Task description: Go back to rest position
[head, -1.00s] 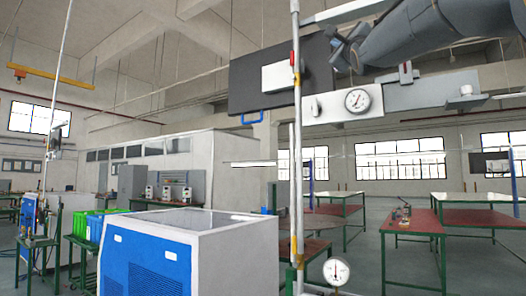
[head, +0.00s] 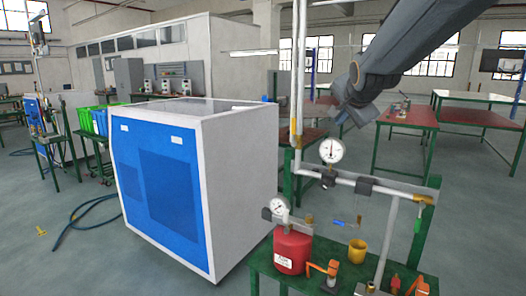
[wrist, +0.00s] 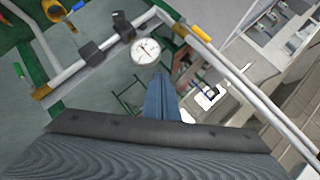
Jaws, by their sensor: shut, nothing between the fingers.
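My gripper (head: 352,108) hangs in the air at the end of my dark grey arm, in the upper right of the head view. It is shut with nothing in it. In the wrist view its bluish fingers (wrist: 161,98) are together at the middle. It shows above and to the right of a round pressure gauge (head: 331,150) on a white pipe. The same gauge seems to show in the wrist view (wrist: 145,50), up and left of the fingers. The gripper appears apart from the pipe and gauge.
A green bench (head: 330,264) carries a red canister (head: 292,252), a yellow cup (head: 357,251) and pipes with valves. A blue and white machine (head: 240,170) stands left of it. Red-topped tables (head: 412,115) stand behind. Grey floor is open at the left front and right.

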